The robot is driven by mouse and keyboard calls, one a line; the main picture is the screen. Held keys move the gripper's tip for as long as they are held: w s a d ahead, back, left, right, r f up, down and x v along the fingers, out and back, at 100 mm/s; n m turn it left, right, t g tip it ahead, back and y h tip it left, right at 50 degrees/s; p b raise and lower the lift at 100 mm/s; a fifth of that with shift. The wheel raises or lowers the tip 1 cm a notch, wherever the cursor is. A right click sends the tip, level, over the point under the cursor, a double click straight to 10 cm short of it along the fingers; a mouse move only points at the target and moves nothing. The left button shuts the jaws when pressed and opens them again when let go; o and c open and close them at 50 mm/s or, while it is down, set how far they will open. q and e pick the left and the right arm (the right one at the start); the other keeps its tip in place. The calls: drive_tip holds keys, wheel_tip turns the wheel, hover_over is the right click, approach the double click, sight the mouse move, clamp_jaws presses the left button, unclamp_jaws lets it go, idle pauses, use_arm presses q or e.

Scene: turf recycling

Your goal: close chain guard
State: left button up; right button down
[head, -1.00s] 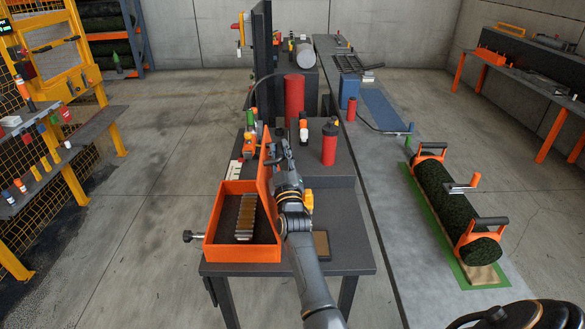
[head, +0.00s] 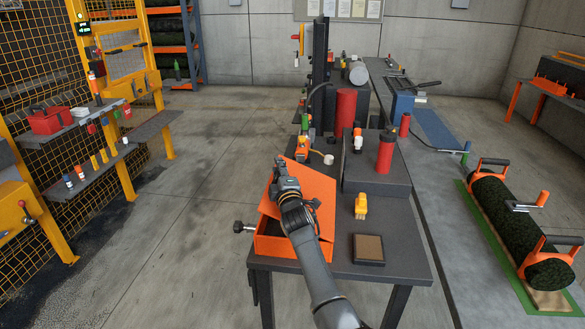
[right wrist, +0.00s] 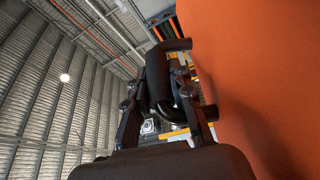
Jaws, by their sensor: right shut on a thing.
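The orange chain guard (head: 319,197) is a flat panel on the orange box (head: 279,252) on the dark table. It is tilted over the box, and a gap shows at the box's left side. My right gripper (head: 281,170) is at the guard's upper left part. In the right wrist view, my right gripper (right wrist: 163,108) is shut on a black handle (right wrist: 158,72) beside the orange panel (right wrist: 258,75). The box's contents are hidden by the guard and my arm. My left gripper is not in view.
On the table (head: 400,262) lie a yellow item (head: 361,206) and a brown-topped pad (head: 368,248). A red bottle (head: 385,153) and a red cylinder (head: 345,112) stand behind. A black knob (head: 240,227) sticks out left of the box. Open floor lies further left.

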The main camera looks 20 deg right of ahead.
wheel_tip(320, 180, down, 8)
drive_tip(key=w+a+n+g+b, duration=0.1)
drive_tip(key=w+a+n+b, duration=0.1)
drive_tip(key=n+b, duration=0.1)
drive_tip(key=shift+a+r+n+g, duration=0.25)
drive_tip(key=shift+n+g, duration=0.15)
drive_tip(key=shift+n, duration=0.3)
drive_tip(key=c, duration=1.3)
unclamp_jaws()
drive_tip(key=shift+f, duration=0.1)
drive_tip(key=shift+o, duration=0.8)
drive_tip(key=shift+w+d+f, duration=0.15)
drive_tip(key=shift+f, duration=0.1)
drive_tip(key=shift+a+r, duration=0.1)
drive_tip(key=shift+a, duration=0.1)
